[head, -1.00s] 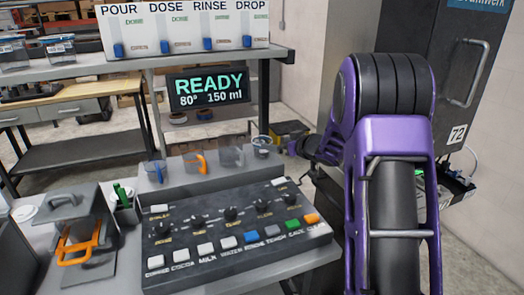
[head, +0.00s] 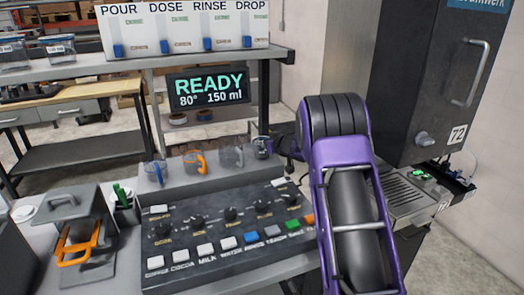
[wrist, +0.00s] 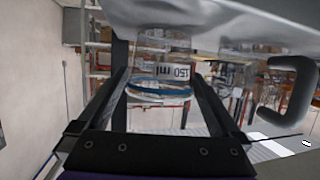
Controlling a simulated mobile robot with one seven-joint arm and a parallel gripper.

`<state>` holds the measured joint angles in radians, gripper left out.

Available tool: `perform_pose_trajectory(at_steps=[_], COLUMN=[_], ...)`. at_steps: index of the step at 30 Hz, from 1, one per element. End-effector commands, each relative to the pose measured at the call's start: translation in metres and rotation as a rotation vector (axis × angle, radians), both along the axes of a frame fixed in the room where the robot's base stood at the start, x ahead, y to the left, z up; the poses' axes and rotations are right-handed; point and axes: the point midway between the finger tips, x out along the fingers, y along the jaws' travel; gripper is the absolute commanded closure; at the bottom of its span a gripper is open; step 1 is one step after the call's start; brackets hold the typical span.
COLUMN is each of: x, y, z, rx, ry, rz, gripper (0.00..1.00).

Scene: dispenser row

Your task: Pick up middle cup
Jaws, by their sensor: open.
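Several clear cups stand in a row on the raised grey ledge. From left they are a blue-handled cup (head: 155,173), an orange-handled cup (head: 195,163), a grey-handled cup (head: 231,158) and a right-end cup (head: 262,148). My gripper (wrist: 158,82) is open, close to the right-end cup at its right side in the head view. In the upside-down wrist view, a clear cup (wrist: 155,62) with a blue band shows between the open fingers; contact cannot be told. A dark-handled cup (wrist: 240,75) stands to its right there.
A control panel (head: 228,236) with knobs and coloured buttons lies in front of the cups. A READY display (head: 209,90) stands behind them. A dark machine (head: 428,85) with a drip tray is at right. A press with an orange handle (head: 80,243) is at left.

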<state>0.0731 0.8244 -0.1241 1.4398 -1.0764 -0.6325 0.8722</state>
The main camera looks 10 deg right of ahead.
Motion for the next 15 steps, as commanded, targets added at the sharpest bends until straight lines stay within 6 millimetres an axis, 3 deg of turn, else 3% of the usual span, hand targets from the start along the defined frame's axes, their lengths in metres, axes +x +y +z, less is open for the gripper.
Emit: perform_pose_trajectory(at_steps=[3,13,15], x=[-0.0002,-0.0004,-0.0003], y=[-0.0002,-0.0003,-0.0002], z=[0.0001,0.0003,0.0004], rx=[0.0,0.0,0.0], ry=[0.0,0.0,0.0], rz=[0.0,0.0,0.0], gripper=[0.04,0.63,0.65])
